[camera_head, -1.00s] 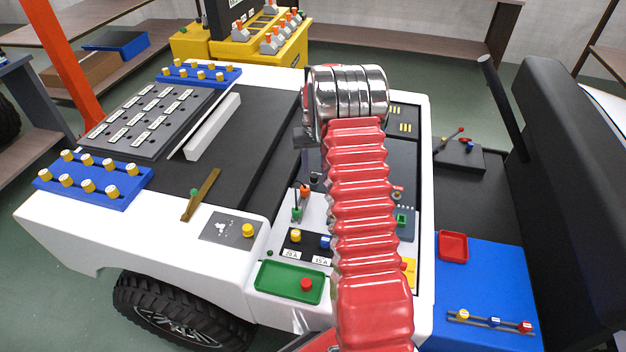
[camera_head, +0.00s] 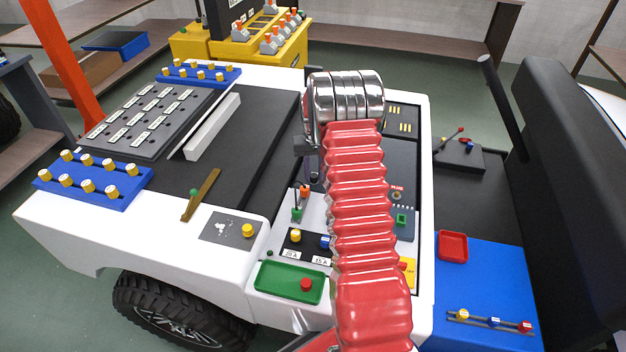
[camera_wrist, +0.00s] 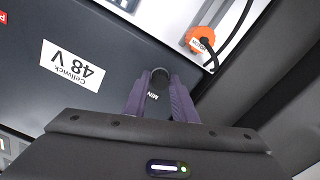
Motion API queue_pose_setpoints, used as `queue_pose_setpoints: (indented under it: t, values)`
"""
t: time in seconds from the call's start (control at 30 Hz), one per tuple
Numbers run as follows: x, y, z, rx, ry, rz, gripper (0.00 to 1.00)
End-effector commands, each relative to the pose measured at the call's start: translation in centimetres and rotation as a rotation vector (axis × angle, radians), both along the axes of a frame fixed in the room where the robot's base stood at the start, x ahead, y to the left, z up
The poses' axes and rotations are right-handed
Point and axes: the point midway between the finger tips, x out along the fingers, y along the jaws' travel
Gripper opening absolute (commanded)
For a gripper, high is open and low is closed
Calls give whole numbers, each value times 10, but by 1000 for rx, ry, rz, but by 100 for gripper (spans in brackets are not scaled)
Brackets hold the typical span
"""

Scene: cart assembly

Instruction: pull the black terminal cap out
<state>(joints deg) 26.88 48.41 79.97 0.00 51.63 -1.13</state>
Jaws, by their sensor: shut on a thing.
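In the wrist view, the black terminal cap (camera_wrist: 154,92) with a white "MIN" marking sits between the two purple fingers of my gripper (camera_wrist: 158,100). The fingers are shut on it. A grey rounded edge shows just past its far end. The dark battery (camera_wrist: 110,40) with a white "Cellwick 48 V" label (camera_wrist: 73,65) lies behind it. I cannot tell whether the cap is still seated. In the head view, my red arm and its silver joint cover much of the bay, and the fingers and cap cannot be made out clearly.
An orange plug (camera_wrist: 201,40) with a black cable is close by at the upper right in the wrist view. In the head view, a green tray (camera_head: 290,283) with a red knob, a blue box top (camera_head: 485,280) and a black seat (camera_head: 570,180) surround the bay.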

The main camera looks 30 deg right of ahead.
Motion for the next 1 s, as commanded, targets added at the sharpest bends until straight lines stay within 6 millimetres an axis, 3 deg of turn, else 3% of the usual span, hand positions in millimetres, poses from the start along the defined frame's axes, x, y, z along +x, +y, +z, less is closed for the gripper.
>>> queue_pose_setpoints:
  t: [0.17,0.77,1.0]
  values:
    - [0,0,0,0,0,0,0]
    - [1,0,7,-1,-2,0,0]
    - [1,0,18,-1,-2,0,0]
